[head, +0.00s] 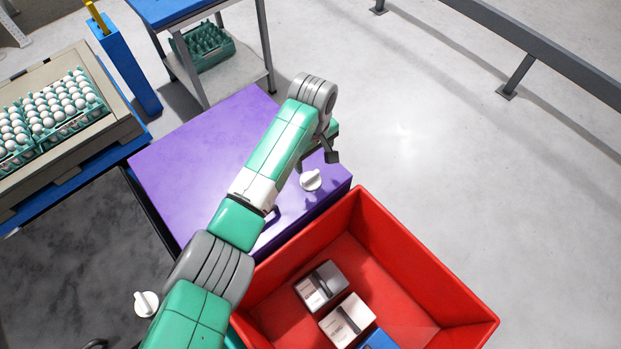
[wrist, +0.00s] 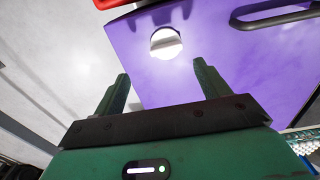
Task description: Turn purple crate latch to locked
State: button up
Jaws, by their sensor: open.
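The purple crate (head: 190,155) stands in the middle of the head view, partly hidden by my arm. Its latch is a round white knob (head: 311,180) near the crate's right end. In the wrist view the latch knob (wrist: 166,43) looks bright and washed out, so I cannot read its turn position there. My gripper (wrist: 160,75) is open and empty. Its two green fingers point toward the purple face, with the knob beyond and between them, apart from both. In the head view my gripper (head: 331,152) is partly hidden, just above the knob.
A red bin (head: 420,255) with several small boxes adjoins the crate's near right side. A dark handle (wrist: 275,15) is on the crate beside the knob. Another white knob (head: 146,303) is at lower left. An egg pallet (head: 95,135) stands left.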

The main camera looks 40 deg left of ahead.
aim_at(310, 176)
jog(key=shift+s+a+f, duration=0.35)
jog(key=shift+s+f, duration=0.05)
jog(key=shift+f, duration=0.1)
jog(key=f+b, duration=0.1)
jog(key=f, duration=0.3)
jog(key=f+b, duration=0.2)
jog(key=f, duration=0.1)
jog(key=shift+d+f, duration=0.2)
jog(key=shift+f, duration=0.15)
jog(key=shift+c, duration=0.4)
jog(key=c, duration=0.9)
jog(key=shift+r, duration=0.1)
